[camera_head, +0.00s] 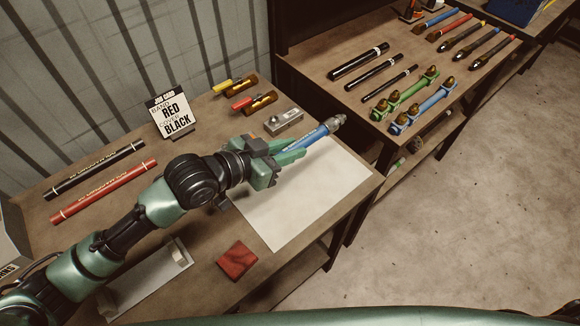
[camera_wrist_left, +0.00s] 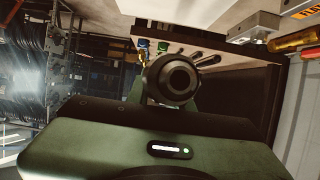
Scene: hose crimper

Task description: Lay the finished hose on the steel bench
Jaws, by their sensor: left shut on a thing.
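The hose (camera_head: 309,138) is blue with a grey metal fitting (camera_head: 337,122) on its far end. My left gripper (camera_head: 295,147) is shut on it, and the fitting end points away to the upper right. The hose's near part is hidden by the gripper. In the left wrist view a dark round fitting end (camera_wrist_left: 181,78) faces the camera. Below the hose is a pale flat plate (camera_head: 305,200) on the near brown bench (camera_head: 205,240); the hose looks above its far edge, contact unclear. I cannot tell which surface is the steel bench. My right gripper is not in view.
A sign (camera_head: 170,112), a black hose (camera_head: 94,169), a red hose (camera_head: 103,191), a small grey block (camera_head: 283,122) and a red cloth (camera_head: 237,261) are on the near bench. The far-right bench (camera_head: 330,45) holds several hoses and green and blue fixtures. The pale plate is bare.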

